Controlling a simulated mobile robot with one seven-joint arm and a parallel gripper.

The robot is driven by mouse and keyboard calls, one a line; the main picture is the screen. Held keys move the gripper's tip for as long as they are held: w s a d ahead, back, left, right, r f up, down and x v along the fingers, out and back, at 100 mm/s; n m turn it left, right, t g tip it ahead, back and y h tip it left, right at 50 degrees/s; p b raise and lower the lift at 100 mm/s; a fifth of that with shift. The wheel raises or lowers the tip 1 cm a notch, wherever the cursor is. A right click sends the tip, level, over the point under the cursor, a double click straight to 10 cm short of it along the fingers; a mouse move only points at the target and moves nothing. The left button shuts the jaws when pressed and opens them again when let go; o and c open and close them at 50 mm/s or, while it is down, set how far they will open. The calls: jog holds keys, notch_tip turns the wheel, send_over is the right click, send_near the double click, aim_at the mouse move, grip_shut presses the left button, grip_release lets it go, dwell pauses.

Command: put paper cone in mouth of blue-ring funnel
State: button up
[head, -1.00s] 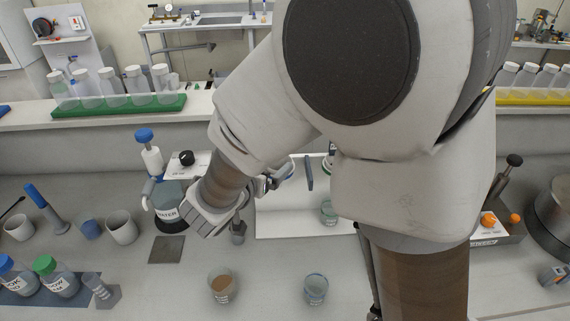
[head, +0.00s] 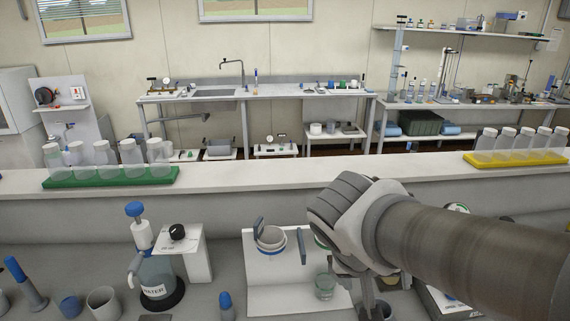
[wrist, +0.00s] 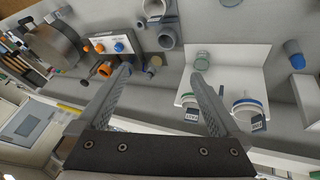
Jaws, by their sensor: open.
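The blue-ring funnel (head: 271,246) stands on the white stand at the middle of the head view, and shows at the right of the wrist view (wrist: 249,102), with a dark tag beside it. Its inside looks pale; I cannot tell whether paper lines it. A green-ring funnel (wrist: 188,100) is beside it, mostly hidden behind my gripper in the head view. I cannot make out a separate paper cone. My gripper (wrist: 162,73) is open, with nothing between its fingers. In the head view it hangs to the right of the blue-ring funnel, pointing down.
A glass beaker (head: 325,285) stands on the white stand's base (head: 275,299). A water bottle (head: 157,280) and a white device (head: 193,252) are to the left. A control box with orange and blue knobs (wrist: 112,48) lies left in the wrist view. A raised ledge (head: 250,182) runs behind.

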jog(key=s+a+r+n+t+y, duration=0.1)
jog(key=s+a+r+n+y, duration=0.2)
jog(key=s+y, duration=0.1)
jog(key=shift+s+a+t+y, duration=0.15)
jog(key=shift+t+y, duration=0.15)
jog(key=shift+t, duration=0.1)
